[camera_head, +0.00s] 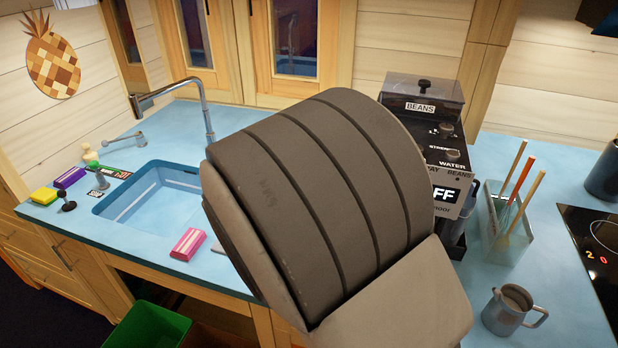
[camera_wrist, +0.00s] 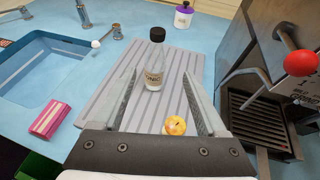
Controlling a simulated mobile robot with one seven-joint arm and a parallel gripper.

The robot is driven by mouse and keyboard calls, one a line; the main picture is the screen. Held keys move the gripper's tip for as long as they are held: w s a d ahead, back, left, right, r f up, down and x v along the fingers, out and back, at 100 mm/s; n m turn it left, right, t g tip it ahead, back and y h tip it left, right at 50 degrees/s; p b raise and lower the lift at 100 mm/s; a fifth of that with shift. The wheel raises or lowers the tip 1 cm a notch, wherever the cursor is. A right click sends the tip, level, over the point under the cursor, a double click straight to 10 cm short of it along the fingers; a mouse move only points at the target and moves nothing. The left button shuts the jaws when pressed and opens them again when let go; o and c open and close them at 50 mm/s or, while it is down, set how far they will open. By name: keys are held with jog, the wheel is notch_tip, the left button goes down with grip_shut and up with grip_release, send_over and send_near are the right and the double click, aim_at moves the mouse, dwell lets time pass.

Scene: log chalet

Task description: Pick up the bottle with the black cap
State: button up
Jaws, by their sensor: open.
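The bottle with the black cap (camera_wrist: 153,79) stands on a grey ribbed board (camera_wrist: 205,62) in the wrist view. It is clear with a pale label, and its black cap (camera_wrist: 157,34) is at the top. My gripper (camera_wrist: 160,75) is open, its two fingers pointing toward the bottle, one on each side in the picture. The gap between the fingers looks empty; I cannot tell how far beyond the fingertips the bottle stands. In the head view my arm hides the bottle and the gripper.
A white jar with purple lid (camera_wrist: 183,18) stands behind. The coffee machine (camera_head: 440,150) is right of the board, the sink (camera_head: 150,195) left. A pink-and-white block (camera_head: 187,244) lies near the counter's front edge.

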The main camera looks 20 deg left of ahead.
jog(key=p+x, duration=0.1)
jog(key=x, duration=0.4)
jog(key=p+x, duration=0.1)
jog(key=x, duration=0.4)
jog(key=p+x, duration=0.1)
jog(key=x, duration=0.4)
jog(key=shift+s+a, duration=0.15)
jog(key=shift+a, duration=0.25)
jog(key=shift+w+a+f+p, duration=0.25)
jog(key=shift+w+p, duration=0.1)
jog(key=shift+w, duration=0.15)
grip_shut()
jog(key=shift+r, duration=0.1)
dwell(0.4)
